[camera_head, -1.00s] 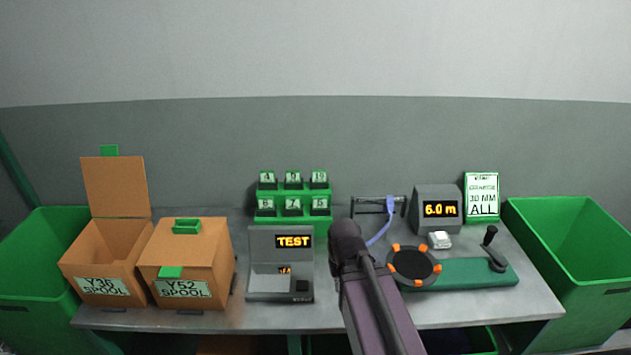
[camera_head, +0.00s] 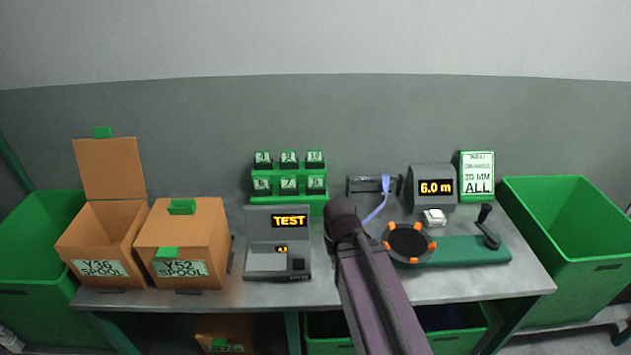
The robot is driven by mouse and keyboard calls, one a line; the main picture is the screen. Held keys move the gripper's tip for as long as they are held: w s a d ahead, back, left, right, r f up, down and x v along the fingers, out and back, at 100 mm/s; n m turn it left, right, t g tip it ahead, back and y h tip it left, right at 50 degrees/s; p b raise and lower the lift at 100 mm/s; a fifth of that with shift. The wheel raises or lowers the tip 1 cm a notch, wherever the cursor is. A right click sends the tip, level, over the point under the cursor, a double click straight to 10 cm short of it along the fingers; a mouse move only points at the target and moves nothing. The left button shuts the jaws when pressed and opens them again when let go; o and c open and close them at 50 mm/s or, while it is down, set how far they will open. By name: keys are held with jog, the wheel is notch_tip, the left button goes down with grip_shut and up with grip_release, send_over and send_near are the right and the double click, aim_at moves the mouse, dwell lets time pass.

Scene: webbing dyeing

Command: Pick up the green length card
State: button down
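A green rack (camera_head: 308,206) stands at the back middle of the bench. A larger green-framed card (camera_head: 478,174) reading "30 MM ALL" stands upright at the back right. I cannot tell from the picture which one is the green length card. My arm reaches up from the bottom middle, its dark end in front of the bench, right of the rack.
A grey TEST device (camera_head: 277,222) stands in front of the rack. Two cardboard spool boxes (camera_head: 100,238) (camera_head: 183,237) are at left. The 6.0 m display (camera_head: 433,172) and a green crank base (camera_head: 470,250) are at right. Green bins (camera_head: 40,240) (camera_head: 575,255) flank the bench.

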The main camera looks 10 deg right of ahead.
jog(key=c, duration=0.6)
grip_release()
jog(key=shift+d, duration=0.55)
jog(key=shift+d, duration=0.1)
